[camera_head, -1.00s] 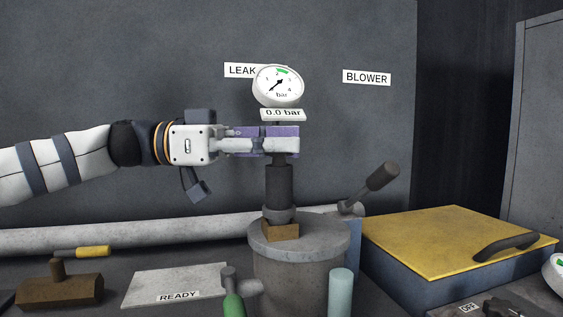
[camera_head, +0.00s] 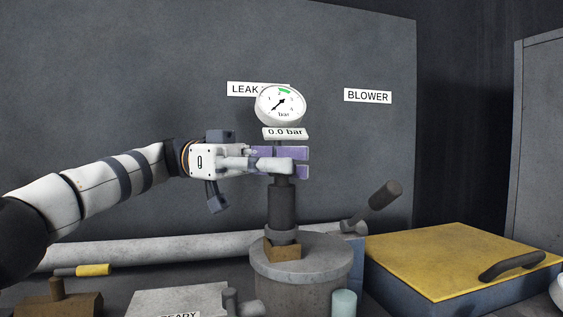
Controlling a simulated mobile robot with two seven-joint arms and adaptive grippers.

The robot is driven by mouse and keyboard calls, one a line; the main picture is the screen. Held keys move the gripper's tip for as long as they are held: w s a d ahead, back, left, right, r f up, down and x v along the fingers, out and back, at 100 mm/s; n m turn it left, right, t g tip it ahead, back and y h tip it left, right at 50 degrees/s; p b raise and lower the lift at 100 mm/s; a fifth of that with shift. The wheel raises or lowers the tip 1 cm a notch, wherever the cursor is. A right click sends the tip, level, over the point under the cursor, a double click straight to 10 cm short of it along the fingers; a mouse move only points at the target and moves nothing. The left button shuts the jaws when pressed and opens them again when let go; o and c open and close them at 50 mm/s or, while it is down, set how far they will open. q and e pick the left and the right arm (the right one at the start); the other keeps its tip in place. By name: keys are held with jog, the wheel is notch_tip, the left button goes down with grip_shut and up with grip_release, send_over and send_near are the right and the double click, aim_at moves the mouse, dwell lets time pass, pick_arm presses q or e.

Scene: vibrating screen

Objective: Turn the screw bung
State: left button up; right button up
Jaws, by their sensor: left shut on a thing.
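My left gripper (camera_head: 284,161) comes in from the left in the head view. Its purple fingers are shut around the narrow neck between the pressure gauge and the dark upright cylinder (camera_head: 282,205). The gauge (camera_head: 280,104) has a white dial with a green band, and a plate under it (camera_head: 285,134) reads 0.0 bar. The dark cylinder stands upright on a brass-coloured block (camera_head: 283,251) on top of a round grey drum (camera_head: 300,285). I cannot tell which part is the screw bung. The fingers hide the gripped part. My right gripper is not in view.
A lever with a dark grip (camera_head: 385,195) rises right of the drum. A yellow-topped box (camera_head: 450,250) with a dark handle stands at the right. A light grey pipe (camera_head: 150,250) runs behind. A wooden block (camera_head: 58,304), a READY plate (camera_head: 180,298) and a pale green cylinder (camera_head: 344,302) are in front.

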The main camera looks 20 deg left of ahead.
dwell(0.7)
pick_arm(q)
jog(key=o, duration=1.2)
